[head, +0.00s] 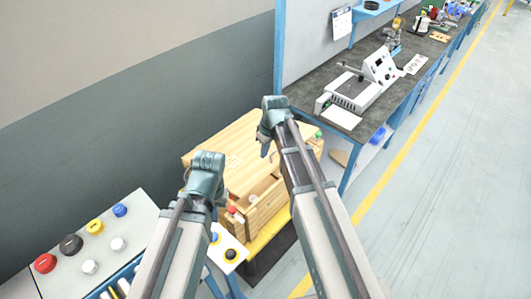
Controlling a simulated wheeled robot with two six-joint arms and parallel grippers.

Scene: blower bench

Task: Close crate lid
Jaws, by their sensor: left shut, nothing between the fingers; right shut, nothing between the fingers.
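The wooden crate (265,205) stands on a yellow-edged stand beyond my arms. Its light wooden lid (232,150) is a broad flat panel over the top, slanting in the picture. My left gripper (187,190) is shut and empty, at the crate's near left side. My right gripper (265,146) is shut and empty, in front of the lid's right part. Contact with the lid cannot be made out for either.
A sloped button panel (100,245) stands at lower left. A long workbench (385,95) with instruments runs along the right. The wall is close behind the crate. The floor at right is clear.

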